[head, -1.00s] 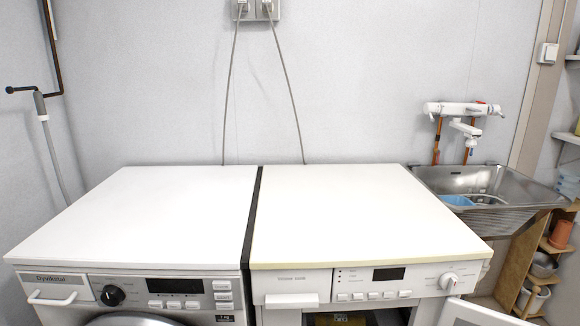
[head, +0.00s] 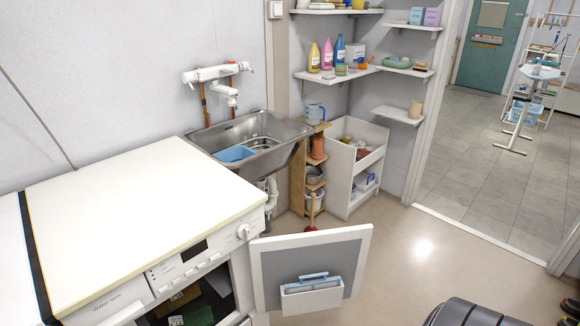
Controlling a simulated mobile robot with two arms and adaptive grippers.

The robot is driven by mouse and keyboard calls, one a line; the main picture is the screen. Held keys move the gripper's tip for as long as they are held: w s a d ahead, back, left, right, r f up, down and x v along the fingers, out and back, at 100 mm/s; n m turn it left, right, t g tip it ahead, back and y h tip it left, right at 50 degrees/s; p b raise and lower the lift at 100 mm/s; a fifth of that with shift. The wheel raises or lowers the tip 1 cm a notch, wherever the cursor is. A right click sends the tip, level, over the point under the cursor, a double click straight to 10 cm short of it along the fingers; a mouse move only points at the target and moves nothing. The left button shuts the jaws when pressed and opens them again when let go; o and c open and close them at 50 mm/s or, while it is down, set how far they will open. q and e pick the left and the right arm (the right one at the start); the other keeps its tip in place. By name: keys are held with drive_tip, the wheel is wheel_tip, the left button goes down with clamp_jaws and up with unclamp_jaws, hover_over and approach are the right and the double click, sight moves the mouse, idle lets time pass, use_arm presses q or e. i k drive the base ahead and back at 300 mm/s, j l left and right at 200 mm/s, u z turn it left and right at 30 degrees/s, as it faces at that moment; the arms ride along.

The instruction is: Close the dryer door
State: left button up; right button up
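The open door (head: 357,262) belongs to the white machine (head: 150,215) at lower left, which I take to be the dryer. The door has a white frame and a grey inner panel with a small white holder. It is swung wide out to the right of the machine's front. The dark opening (head: 213,298) is exposed and shows some packages inside, partly cut off by the frame's bottom edge. Neither of my grippers shows in the head view, and nothing is seen touching the door.
A metal sink (head: 258,140) with a blue basin stands behind the machine. A wooden shelf (head: 297,180) and a white cabinet (head: 345,195) stand right of it. A doorway opens at right.

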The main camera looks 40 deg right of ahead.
sight(277, 262)
drive_tip(key=i+l+u, duration=0.1)
drive_tip(key=l+u, duration=0.25)
drive_tip(key=i+l+u, duration=0.1)
drive_tip(key=l+u, duration=0.25)
drive_tip(key=l+z, duration=0.3)
drive_tip(key=l, duration=1.3)
drive_tip(key=l+u, duration=0.15)
drive_tip(key=l, duration=0.4)
drive_tip(key=l+u, duration=0.15)
drive_tip(key=l, duration=0.4)
drive_tip(key=l+u, duration=0.2)
drive_tip(key=l, duration=0.35)
drive_tip(key=k+l+u, duration=0.15)
drive_tip(key=l, duration=0.4)
drive_tip(key=l+u, duration=0.15)
drive_tip(key=l, duration=0.4)
drive_tip(key=l+u, duration=0.3)
drive_tip(key=u, duration=0.15)
drive_tip(key=k+l+u, duration=0.1)
drive_tip(key=l+u, duration=0.3)
drive_tip(key=k+l+u, duration=0.1)
drive_tip(key=u, duration=0.35)
drive_tip(key=l, duration=0.1)
